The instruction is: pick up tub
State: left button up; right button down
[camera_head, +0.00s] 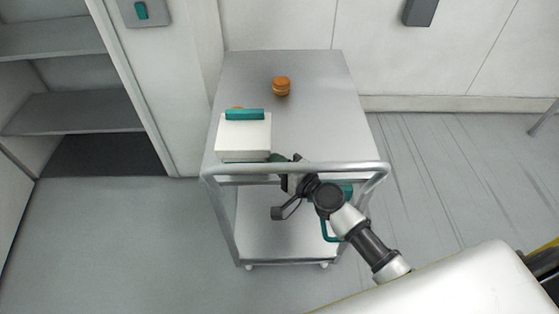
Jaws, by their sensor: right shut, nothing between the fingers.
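A small round orange-brown tub (281,86) stands upright on the metal cart's top (315,120), toward the back. A white box (243,138) with a teal strip on its far edge sits at the cart's front left. A bit of another orange thing (237,108) shows behind the box, mostly hidden. My right gripper (287,160) is shut and empty by the box's front right corner, at the cart's front rail. It is well short of the orange-brown tub. Whether it touches the box I cannot tell. My left gripper is not in view.
The cart's raised front handle rail (350,168) runs beneath my right arm. A teal part (330,232) shows below the rail, partly hidden by my arm. Shelves (80,112) stand at the left, a wall behind. The cart top's right side is clear.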

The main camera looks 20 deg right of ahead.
aim_at(235, 160)
jog(key=w+a, duration=0.1)
jog(key=a, duration=0.5)
jog(key=w+a, duration=0.1)
jog(key=a, duration=0.2)
jog(key=shift+w+a+p, duration=0.2)
jog(key=shift+w+p, duration=0.15)
jog(key=shift+p, duration=0.05)
jog(key=shift+d, duration=0.1)
jog(key=shift+d, duration=0.15)
